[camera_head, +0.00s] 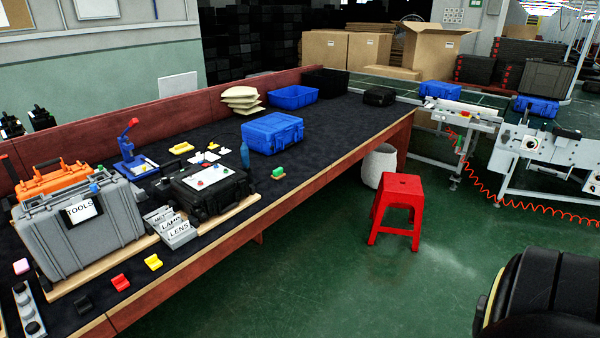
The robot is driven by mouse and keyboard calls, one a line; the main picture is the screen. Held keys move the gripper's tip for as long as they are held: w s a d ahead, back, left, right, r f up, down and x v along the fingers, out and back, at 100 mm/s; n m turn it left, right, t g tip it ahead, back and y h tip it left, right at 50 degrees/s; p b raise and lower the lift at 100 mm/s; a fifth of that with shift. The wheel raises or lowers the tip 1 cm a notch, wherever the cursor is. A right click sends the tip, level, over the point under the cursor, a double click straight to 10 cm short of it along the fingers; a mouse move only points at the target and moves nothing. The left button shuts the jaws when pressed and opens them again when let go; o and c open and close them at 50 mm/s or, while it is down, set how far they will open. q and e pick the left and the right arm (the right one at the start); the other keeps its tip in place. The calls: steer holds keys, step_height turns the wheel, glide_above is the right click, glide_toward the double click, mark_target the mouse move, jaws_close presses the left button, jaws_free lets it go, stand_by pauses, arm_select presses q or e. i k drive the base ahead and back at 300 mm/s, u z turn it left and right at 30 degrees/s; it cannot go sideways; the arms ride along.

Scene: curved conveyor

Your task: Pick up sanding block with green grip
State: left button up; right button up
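The sanding block with a green grip (278,173) sits on the dark top of the long workbench (330,118), near its front edge. The green part is on top of a pale base.
A black case (212,205) and a blue case (272,134) stand near the block. A grey TOOLS case (80,225) is at left. A red stool (397,210) stands on the green floor beside the bench. Bench top right of the block is clear.

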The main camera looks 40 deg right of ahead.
mark_target(279, 174)
steer(key=z, duration=1.5)
steer(key=i, duration=0.35)
steer(key=u, duration=0.2)
